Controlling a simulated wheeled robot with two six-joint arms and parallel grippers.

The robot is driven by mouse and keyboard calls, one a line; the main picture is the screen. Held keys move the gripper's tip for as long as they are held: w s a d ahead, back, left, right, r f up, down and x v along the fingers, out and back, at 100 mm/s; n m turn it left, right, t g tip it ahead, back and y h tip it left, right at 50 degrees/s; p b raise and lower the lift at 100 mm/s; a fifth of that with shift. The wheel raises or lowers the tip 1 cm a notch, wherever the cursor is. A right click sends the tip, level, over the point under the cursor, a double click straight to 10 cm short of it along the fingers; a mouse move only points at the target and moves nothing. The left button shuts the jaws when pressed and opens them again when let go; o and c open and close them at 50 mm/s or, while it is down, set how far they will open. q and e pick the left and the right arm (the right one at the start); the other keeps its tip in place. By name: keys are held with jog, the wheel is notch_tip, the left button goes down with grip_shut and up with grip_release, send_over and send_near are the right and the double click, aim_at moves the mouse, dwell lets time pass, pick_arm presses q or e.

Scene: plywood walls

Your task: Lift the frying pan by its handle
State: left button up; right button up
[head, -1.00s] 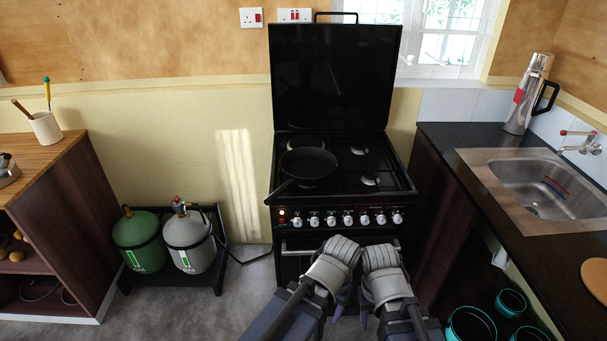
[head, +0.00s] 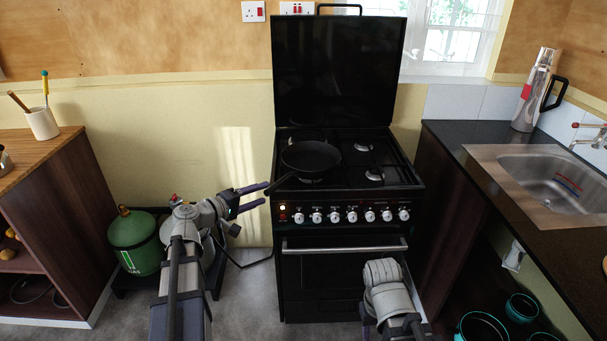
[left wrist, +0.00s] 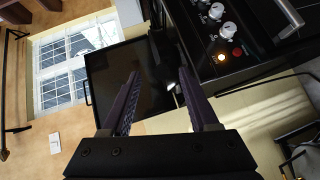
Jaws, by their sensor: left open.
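The black frying pan (head: 311,157) sits flat on the left side of the stove's hob. Its dark handle (head: 281,183) sticks out over the front left edge, toward the lower left. My left gripper (head: 264,195) is open beside the handle's end, with its purple fingers pointing right toward it. In the left wrist view the two fingers (left wrist: 158,74) are spread, with dark shapes beyond them; I cannot tell there whether the handle lies between them. My right arm is low in front of the oven, and its jaws are hidden.
The black stove (head: 345,215) has a raised lid (head: 338,70) behind the hob, and knobs and an oven rail in front. Gas bottles (head: 135,241) stand on the floor at left. A counter with a sink (head: 555,185) is at right.

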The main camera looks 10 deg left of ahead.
aim_at(275, 184)
pick_arm(q)
jog(key=w, duration=0.2)
jog(key=w+b, duration=0.1)
jog(key=shift+w+d+f, duration=0.15)
jog(key=shift+d+f, duration=0.15)
jog(key=shift+d, duration=0.05)
jog(key=x, duration=0.3)
jog(key=shift+w+f+b, duration=0.15)
jog(key=shift+w+b, duration=0.25)
jog(key=shift+w+d, duration=0.15)
jog(key=shift+w, duration=0.05)
grip_shut()
dwell(1.0)
